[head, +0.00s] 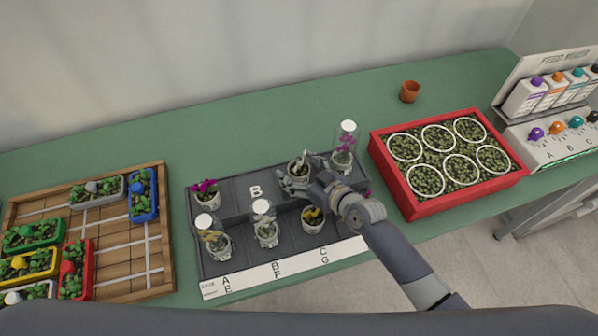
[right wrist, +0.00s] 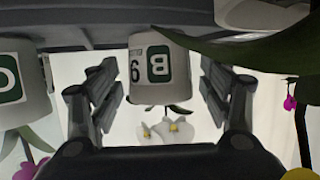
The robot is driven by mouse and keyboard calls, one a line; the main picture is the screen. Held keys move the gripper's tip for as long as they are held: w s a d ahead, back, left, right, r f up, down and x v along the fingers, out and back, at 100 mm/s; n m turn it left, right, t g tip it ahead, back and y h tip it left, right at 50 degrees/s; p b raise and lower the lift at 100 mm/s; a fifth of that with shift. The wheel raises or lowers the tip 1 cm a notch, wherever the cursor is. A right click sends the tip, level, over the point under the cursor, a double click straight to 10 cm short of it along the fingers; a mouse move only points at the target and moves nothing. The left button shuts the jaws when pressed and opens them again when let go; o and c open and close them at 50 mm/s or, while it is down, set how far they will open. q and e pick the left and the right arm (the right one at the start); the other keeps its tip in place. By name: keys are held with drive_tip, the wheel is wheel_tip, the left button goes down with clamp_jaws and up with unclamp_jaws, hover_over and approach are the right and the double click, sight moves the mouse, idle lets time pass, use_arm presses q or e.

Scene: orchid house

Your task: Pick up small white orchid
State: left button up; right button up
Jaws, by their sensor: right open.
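In the head view the orchid (head: 299,166) stands in the back row of the dark tray (head: 232,186), partly hidden by my gripper. My right gripper (head: 297,186) is open, with one finger on each side of the pot. In the right wrist view its fingers (right wrist: 160,98) show gaps to the pot. My left gripper is out of view.
Glass-covered orchids stand close by: a magenta one (head: 344,148) at right and others in front (head: 264,224). A yellow orchid (head: 313,218) stands under my arm. A red crate (head: 440,203) is to the right. A terracotta pot (head: 409,92) stands behind on clear green bench.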

drive_tip(key=c, duration=1.3)
drive_tip(key=shift+c, duration=0.2)
drive_tip(key=shift+r, duration=0.1)
